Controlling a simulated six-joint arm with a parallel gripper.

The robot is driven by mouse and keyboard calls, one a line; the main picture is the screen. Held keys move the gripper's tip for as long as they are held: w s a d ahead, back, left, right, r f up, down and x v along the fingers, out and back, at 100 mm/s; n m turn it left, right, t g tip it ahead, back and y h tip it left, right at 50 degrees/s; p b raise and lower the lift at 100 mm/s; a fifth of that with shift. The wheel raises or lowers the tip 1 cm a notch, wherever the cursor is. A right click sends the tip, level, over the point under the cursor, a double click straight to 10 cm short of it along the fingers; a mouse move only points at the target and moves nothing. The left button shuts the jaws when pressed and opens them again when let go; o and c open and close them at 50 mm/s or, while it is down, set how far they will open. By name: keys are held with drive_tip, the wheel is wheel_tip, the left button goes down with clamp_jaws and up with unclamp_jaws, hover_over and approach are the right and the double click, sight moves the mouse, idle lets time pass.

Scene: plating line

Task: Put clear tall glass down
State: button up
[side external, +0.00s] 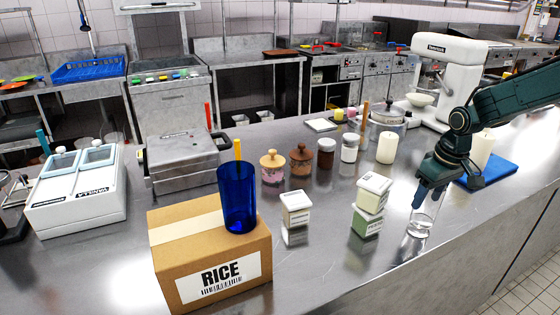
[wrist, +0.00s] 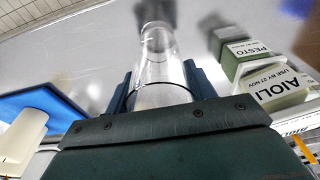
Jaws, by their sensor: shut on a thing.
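The clear tall glass (side external: 421,222) is upright near the front edge of the steel counter (side external: 330,255), right of the stacked tubs. My gripper (side external: 429,194) is above it with its fingers around its upper part. In the wrist view the glass (wrist: 158,62) sits between the two blue fingers of my gripper (wrist: 160,88), which are shut on it. Its base is at or very close to the counter; I cannot tell whether it touches.
Two stacked tubs (side external: 371,203), labelled AIOLI (wrist: 275,86) and PESTO (wrist: 240,52) in the wrist view, stand close left. A blue board (side external: 497,174) with a white candle-like cylinder (side external: 481,150) lies behind. A rice box (side external: 210,250) holds a blue glass (side external: 238,197) on top.

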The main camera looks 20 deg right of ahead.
drive_tip(key=shift+w+d, duration=0.1)
drive_tip(key=shift+w+r, duration=0.2)
drive_tip(key=shift+w, duration=0.15)
drive_tip(key=w+a+r, duration=0.3)
drive_tip(key=w, duration=0.3)
drive_tip(key=w+a+r, duration=0.3)
drive_tip(key=w+a, duration=0.1)
drive_tip(key=w, duration=0.2)
drive_tip(key=s+a+r+n, duration=0.3)
drive_tip(key=s+a+n, duration=0.1)
drive_tip(key=a+n, duration=0.3)
drive_tip(key=s+a+r+n+g+y, duration=0.1)
drive_tip(key=s+a+r+n, duration=0.3)
drive_tip(key=a+n, duration=0.3)
drive_tip(key=s+a+r+n+g, duration=0.1)
drive_tip(key=s+a+r+n, duration=0.2)
drive_tip(key=a+n, duration=0.3)
drive_tip(key=shift+s+a+r+n+y, duration=0.2)
drive_tip(key=shift+s+a+n+y, duration=0.25)
drive_tip(key=shift+a, duration=0.9)
